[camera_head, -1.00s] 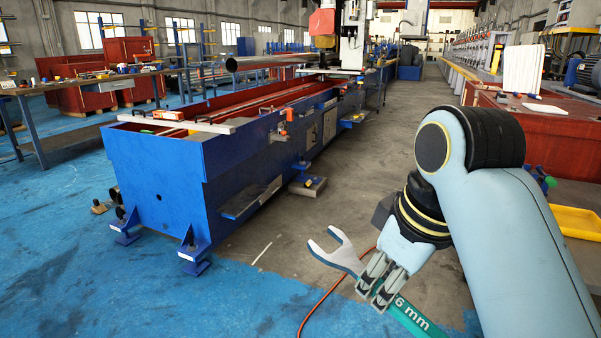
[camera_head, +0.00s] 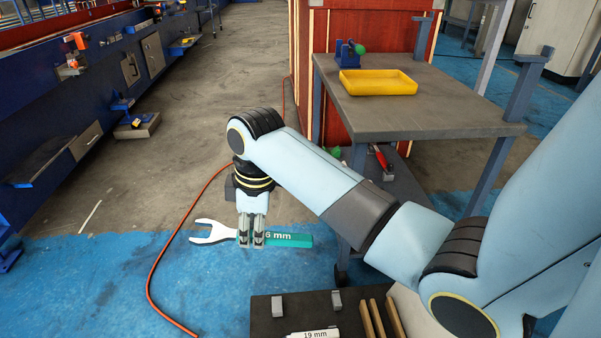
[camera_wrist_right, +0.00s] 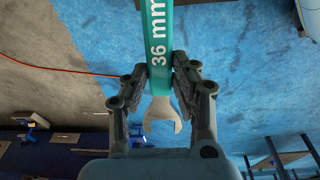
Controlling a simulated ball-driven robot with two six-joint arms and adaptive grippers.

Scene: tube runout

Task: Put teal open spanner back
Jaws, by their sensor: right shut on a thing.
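The teal open spanner (camera_head: 289,240) has a teal handle marked "6 mm" as far as it shows in the head view, and a bare metal open jaw pointing left. My right gripper (camera_head: 251,244) is shut on its handle near the jaw and holds it in the air above the blue floor. In the right wrist view the handle (camera_wrist_right: 158,35) reads "36 mm" and lies between the fingers (camera_wrist_right: 153,88); the open jaw is toward the wrist. My left gripper is not in view.
A dark board (camera_head: 265,325) with grey brackets, a "19 mm" tool (camera_head: 314,334) and wooden strips (camera_head: 381,318) is at the bottom edge. A grey workbench (camera_head: 425,118) with a yellow tray (camera_head: 378,82) stands behind my arm. An orange hose (camera_head: 152,280) crosses the floor.

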